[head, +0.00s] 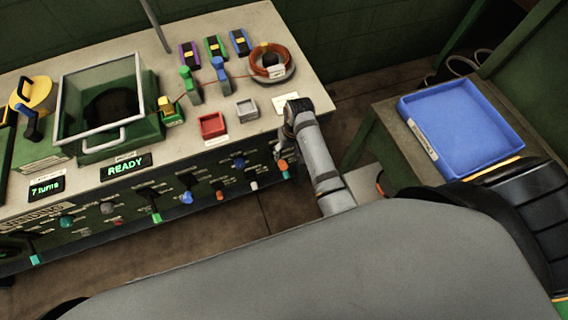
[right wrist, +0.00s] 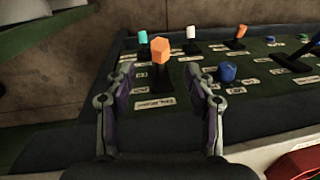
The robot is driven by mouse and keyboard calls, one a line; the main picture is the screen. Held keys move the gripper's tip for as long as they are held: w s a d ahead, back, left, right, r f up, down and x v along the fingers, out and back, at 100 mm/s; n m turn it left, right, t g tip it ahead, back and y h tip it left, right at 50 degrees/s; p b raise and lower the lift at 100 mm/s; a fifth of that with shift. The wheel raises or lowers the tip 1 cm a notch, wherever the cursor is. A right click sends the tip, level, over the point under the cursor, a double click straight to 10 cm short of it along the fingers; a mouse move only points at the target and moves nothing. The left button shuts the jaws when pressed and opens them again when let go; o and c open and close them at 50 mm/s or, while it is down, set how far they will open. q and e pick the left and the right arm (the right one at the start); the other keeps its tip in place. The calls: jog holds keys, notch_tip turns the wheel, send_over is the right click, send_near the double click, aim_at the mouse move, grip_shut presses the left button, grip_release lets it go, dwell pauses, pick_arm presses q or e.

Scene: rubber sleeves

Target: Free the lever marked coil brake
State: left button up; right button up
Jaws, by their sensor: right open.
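The front panel of the console (head: 150,200) carries several levers with coloured caps. An orange-capped lever (right wrist: 159,50) stands on a black stem in the right wrist view; it also shows at the panel's right end in the head view (head: 283,165). A white label (right wrist: 155,103) lies at its foot, but I cannot read it. My right gripper (right wrist: 160,72) is open. Its two fingers show on either side of the orange-capped lever's stem in the picture, with no visible contact. In the head view its fingers are mostly hidden by my arm. My left gripper is not in view.
Close by are a white-capped lever (right wrist: 191,36), a cyan-capped lever (right wrist: 142,38) and a blue knob (right wrist: 227,72). On the console top stand a red tray (head: 212,125), a small grey tray (head: 247,109) and an orange coil (head: 270,62). A blue bin (head: 460,125) sits at right.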

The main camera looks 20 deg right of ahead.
aim_at(284, 165)
jog(key=f, duration=0.3)
jog(key=a+f, duration=0.1)
jog(key=f, duration=0.6)
jog(key=shift+a+f+b, duration=0.2)
jog(key=shift+f+b, duration=0.05)
jog(key=shift+b, duration=0.05)
grip_shut()
